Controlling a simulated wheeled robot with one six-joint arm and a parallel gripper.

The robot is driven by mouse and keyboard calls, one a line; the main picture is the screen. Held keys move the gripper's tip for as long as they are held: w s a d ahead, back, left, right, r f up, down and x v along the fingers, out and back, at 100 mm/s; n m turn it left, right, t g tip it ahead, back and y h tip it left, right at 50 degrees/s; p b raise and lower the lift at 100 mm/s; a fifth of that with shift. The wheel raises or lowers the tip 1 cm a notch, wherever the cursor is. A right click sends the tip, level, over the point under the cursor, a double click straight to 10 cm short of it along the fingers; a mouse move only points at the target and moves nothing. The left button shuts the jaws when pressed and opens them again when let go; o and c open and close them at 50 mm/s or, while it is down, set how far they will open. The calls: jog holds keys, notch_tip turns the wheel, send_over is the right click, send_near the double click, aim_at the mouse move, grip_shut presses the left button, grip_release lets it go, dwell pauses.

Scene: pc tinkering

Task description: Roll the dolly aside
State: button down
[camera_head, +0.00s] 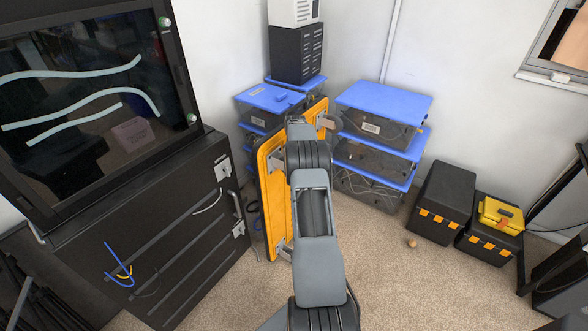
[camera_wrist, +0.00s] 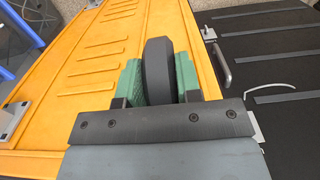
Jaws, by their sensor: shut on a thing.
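The yellow dolly (camera_head: 266,195) stands on its edge, flat side upright, between the black cabinet and the blue-lidded bins. My arm covers much of it in the head view. In the wrist view its yellow deck (camera_wrist: 100,50) fills the left and middle. A black dolly wheel (camera_wrist: 158,62) sits between the green fingers of my gripper (camera_wrist: 160,80), which is shut on it. In the head view the fingers are hidden behind my arm.
The black cabinet (camera_head: 170,240) with drawer handles is close on the left. Blue-lidded bins (camera_head: 385,103) are stacked behind and right of the dolly. Black toolboxes (camera_head: 442,205) stand farther right. Carpet (camera_head: 400,285) is mostly clear at front right, with a small brown ball (camera_head: 412,243).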

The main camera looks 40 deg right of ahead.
jog(key=shift+w+d+r, duration=0.1)
jog(key=shift+w+d, duration=0.1)
jog(key=shift+d, duration=0.15)
jog(key=c, duration=0.8)
grip_release()
notch_tip(320, 180, up, 14)
jog(key=shift+p, duration=0.3)
